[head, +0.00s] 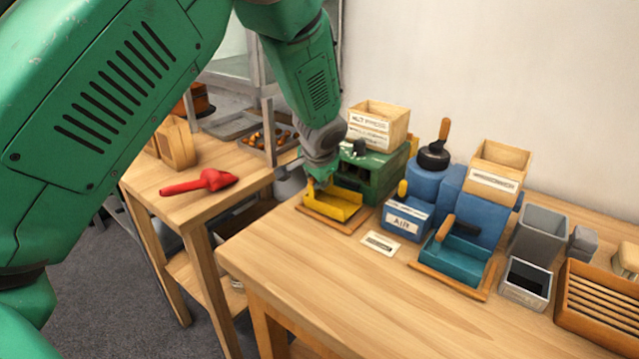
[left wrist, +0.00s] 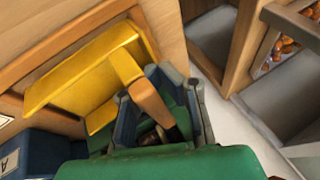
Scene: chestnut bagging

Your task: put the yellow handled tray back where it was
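The yellow handled tray (head: 338,207) is at the back left of the right-hand table, in front of the green press (head: 375,172). It sits in or just over a shallow wooden frame (head: 318,217); I cannot tell whether it rests fully. My left gripper (head: 320,180) reaches down to the tray's left rear side. In the left wrist view the yellow tray (left wrist: 85,75) fills the upper left, and its orange-brown handle (left wrist: 150,103) lies between the fingers of my left gripper (left wrist: 158,105), which look closed against it. My right gripper is not in view.
A blue press with a blue tray (head: 457,258) stands right of the AIR box (head: 405,217). A label card (head: 381,244) lies in front. Grey bins (head: 538,235) and a slatted crate (head: 600,305) are farther right. A red tool (head: 200,182) lies on the left table. The front tabletop is clear.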

